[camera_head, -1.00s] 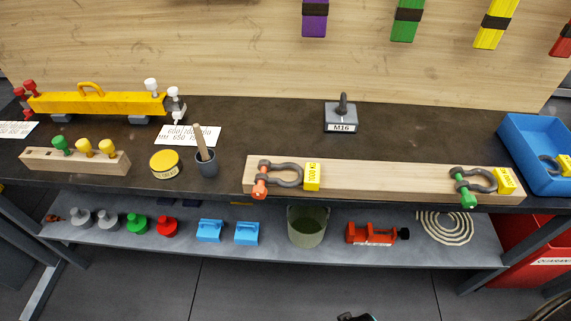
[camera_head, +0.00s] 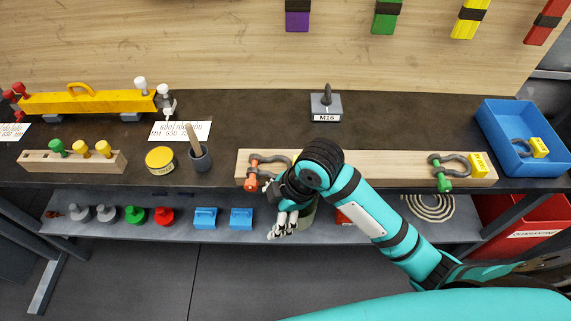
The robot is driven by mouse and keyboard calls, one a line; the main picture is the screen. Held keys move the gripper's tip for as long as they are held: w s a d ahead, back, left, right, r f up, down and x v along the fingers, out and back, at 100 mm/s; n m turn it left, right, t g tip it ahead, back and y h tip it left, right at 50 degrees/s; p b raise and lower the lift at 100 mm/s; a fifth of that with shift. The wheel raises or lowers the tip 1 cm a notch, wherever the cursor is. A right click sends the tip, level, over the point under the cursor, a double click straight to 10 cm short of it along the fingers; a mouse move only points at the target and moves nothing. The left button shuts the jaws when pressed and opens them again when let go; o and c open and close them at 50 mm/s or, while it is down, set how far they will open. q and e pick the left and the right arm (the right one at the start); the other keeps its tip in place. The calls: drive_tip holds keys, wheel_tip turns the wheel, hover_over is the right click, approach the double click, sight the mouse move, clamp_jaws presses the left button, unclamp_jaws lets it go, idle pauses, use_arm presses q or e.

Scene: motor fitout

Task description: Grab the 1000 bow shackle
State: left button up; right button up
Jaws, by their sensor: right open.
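A grey bow shackle with an orange pin (camera_head: 270,160) lies at the left end of the wooden block (camera_head: 400,172). Its yellow tag is hidden behind my right arm. A second bow shackle, with a green pin (camera_head: 445,172) and a yellow tag (camera_head: 478,165), lies at the block's right end. The tag writing is too small to read surely. My right gripper (camera_head: 283,228) is open and empty. It points down in front of the bench edge, just below and right of the orange-pin shackle in the picture. My left gripper is out of view.
A blue bin (camera_head: 495,130) at right holds another tagged shackle (camera_head: 525,148). An M16 block (camera_head: 326,106) stands behind the wooden block. A brush pot (camera_head: 200,158) and yellow tin (camera_head: 160,160) stand to the left. A lower shelf (camera_head: 100,228) carries several items under the bench.

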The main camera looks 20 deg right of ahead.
drive_tip(key=w+d+r+n+g+h, duration=0.1)
drive_tip(key=w+d+r+n+h, duration=0.1)
drive_tip(key=w+d+r+n, duration=0.35)
drive_tip(key=w+d+r+n+g+h, duration=0.1)
drive_tip(key=w+d+r+n+h, duration=0.15)
drive_tip(key=w+r+n, duration=0.55)
drive_tip(key=shift+n, duration=0.25)
drive_tip(key=f+p, duration=0.1)
drive_tip(key=f, duration=0.2)
drive_tip(key=s+f, duration=0.1)
drive_tip(key=f, duration=0.2)
drive_tip(key=s+f+p, duration=0.1)
drive_tip(key=f, duration=0.2)
drive_tip(key=shift+s+d+p, duration=0.25)
drive_tip(key=shift+d+p, duration=0.05)
drive_tip(key=shift+d, duration=0.1)
drive_tip(key=f, duration=0.1)
drive_tip(key=f+p, duration=0.1)
drive_tip(key=f, duration=0.1)
drive_tip(key=f+p, duration=0.1)
drive_tip(key=f, duration=0.1)
drive_tip(key=shift+w+a, duration=0.15)
drive_tip(key=shift+a, duration=0.2)
drive_tip(key=shift+f, duration=0.2)
drive_tip(key=shift+r, duration=0.1)
clamp_jaws()
